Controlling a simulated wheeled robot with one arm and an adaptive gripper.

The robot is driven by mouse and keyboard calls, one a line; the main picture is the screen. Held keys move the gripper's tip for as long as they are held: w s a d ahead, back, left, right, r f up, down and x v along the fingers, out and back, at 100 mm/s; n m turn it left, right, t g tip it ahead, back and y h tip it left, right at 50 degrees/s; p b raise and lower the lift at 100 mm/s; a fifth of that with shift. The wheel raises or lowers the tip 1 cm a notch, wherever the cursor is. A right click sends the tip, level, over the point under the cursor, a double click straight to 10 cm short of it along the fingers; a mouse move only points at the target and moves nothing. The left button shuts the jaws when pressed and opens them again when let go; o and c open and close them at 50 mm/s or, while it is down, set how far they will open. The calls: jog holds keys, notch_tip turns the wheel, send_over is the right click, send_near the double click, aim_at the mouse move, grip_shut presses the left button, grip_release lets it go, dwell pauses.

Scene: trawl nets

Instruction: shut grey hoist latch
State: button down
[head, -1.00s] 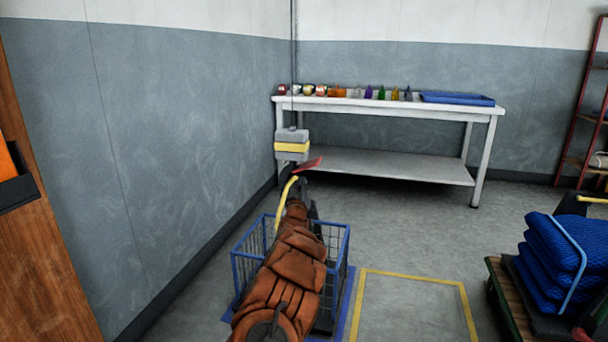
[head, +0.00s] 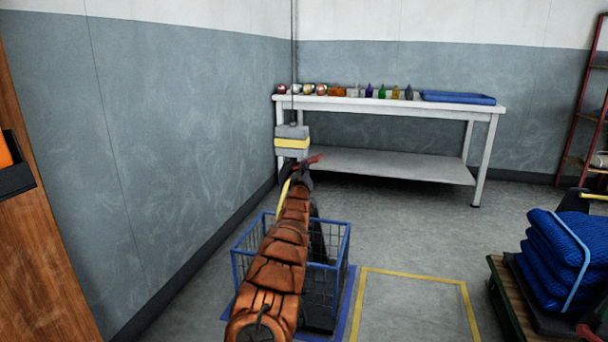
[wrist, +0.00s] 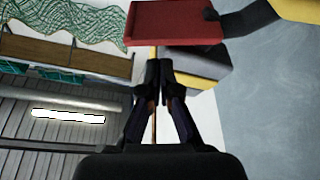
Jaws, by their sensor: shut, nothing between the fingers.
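The grey hoist block (head: 292,132) with a yellow band hangs on a thin line by the wall corner. Below it is a yellow curved hook (head: 283,194), partly hidden by my arm. A red latch plate (head: 315,158) sticks out to the right at the hook's top. In the wrist view the red plate (wrist: 175,23) joins a dark hinge piece, with the grey block (wrist: 195,62) behind. My gripper (wrist: 159,64) is shut and empty, its tips just below the red plate in that picture. I cannot tell whether they touch it.
A blue wire basket (head: 338,245) stands under my arm. Folded blue nets (head: 560,262) lie on a cart at right. The yellow-marked floor area (head: 415,305) is clear.

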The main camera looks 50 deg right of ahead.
aim_at(310, 161)
jog(key=shift+b+x, duration=0.6)
jog(key=shift+x, duration=1.05)
